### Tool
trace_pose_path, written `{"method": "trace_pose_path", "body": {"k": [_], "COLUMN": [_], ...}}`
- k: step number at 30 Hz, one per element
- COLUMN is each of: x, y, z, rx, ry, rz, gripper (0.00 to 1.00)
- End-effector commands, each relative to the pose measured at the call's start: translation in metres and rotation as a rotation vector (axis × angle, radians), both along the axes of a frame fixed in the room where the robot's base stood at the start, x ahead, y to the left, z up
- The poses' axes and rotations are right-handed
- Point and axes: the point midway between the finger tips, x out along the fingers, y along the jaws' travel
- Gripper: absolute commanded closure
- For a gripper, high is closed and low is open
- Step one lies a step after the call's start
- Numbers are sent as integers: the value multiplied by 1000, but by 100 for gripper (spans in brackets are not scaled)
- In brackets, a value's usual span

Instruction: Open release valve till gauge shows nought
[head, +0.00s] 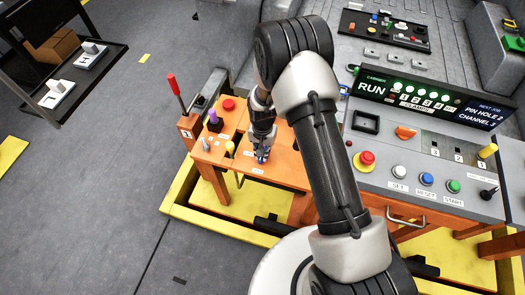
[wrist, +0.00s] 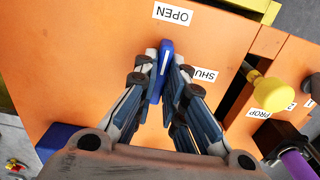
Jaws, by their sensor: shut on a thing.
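The release valve's blue handle (wrist: 166,50) stands on the orange panel (wrist: 105,55) in the wrist view, a white line along its top. My gripper (wrist: 165,75) is shut on it, with a finger on each side. The handle's far end points roughly toward the OPEN label (wrist: 173,13); a partly covered label reading "SHU" (wrist: 205,76) lies to its right. In the head view my gripper (head: 262,158) is low over the orange table, with a bit of blue at its tips. I cannot make out a gauge in either view.
A yellow knob (wrist: 271,91) by a PROP label and a purple handle (wrist: 297,164) stand right of my gripper in the wrist view. A red lever (head: 174,86) and red button (head: 229,104) are on the orange table. A control console (head: 385,185) stands to the right.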

Motion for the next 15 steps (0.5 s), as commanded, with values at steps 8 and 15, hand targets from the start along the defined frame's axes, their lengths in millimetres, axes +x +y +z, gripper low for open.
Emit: {"method": "trace_pose_path", "body": {"k": [8,15], "x": [1,1], "y": [0,0], "z": [0,0], "rx": [1,1], "ry": [-1,-1], "rz": [-8,-7], "gripper": [100,81]}}
